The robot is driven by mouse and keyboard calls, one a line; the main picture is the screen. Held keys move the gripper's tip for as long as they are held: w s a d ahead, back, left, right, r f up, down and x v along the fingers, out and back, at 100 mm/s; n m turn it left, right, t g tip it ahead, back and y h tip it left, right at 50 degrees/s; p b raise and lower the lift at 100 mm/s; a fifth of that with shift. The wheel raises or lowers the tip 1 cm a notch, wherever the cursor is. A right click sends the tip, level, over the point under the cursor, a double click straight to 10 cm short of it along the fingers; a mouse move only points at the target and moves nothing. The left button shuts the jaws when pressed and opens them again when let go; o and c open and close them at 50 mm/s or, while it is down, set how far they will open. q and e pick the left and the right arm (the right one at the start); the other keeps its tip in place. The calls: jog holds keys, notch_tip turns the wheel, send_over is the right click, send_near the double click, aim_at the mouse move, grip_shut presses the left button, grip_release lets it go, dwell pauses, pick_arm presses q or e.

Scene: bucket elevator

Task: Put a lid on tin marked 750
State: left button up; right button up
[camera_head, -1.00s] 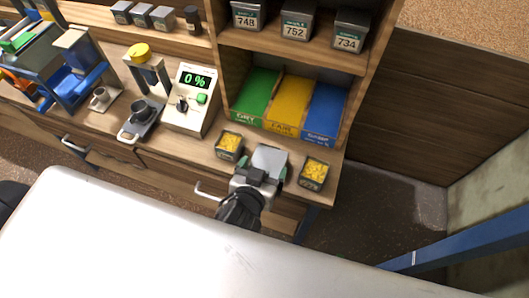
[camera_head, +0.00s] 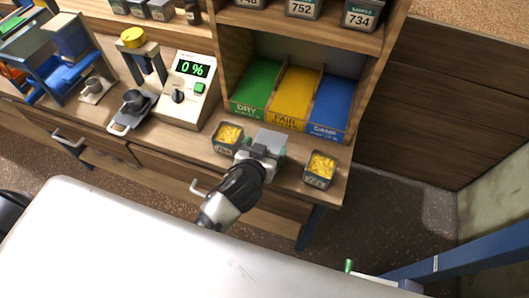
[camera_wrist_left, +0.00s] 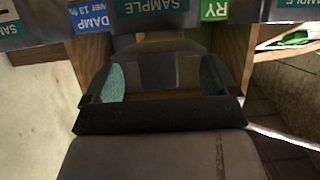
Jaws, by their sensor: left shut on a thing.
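Two open tins filled with yellow grain stand on the bench in the head view: a left tin (camera_head: 226,148) and a right tin (camera_head: 317,182). Their front labels are too small to read surely, so I cannot tell which is marked 750. My left gripper (camera_head: 262,153) is between them, shut on a flat grey square piece, which looks like a lid (camera_head: 270,139). The piece sits beside the left tin, not over either opening. In the left wrist view the teal-padded fingers (camera_wrist_left: 165,85) have a grey surface between them. My right gripper is not in view.
Behind are green (camera_head: 256,84), yellow (camera_head: 293,97) and blue (camera_head: 330,106) bins under a shelf of numbered tins, including 752 (camera_head: 302,8) and 734 (camera_head: 361,15). A meter reading 0 % (camera_head: 190,88) stands left.

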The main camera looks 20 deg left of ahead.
pick_arm(q)
jog(key=shift+r, duration=0.1)
jog(key=shift+f+b, duration=0.35)
jog(key=shift+f, duration=0.3)
jog(key=o, duration=0.7)
jog(key=shift+c, duration=0.2)
jog(key=shift+r, duration=0.15)
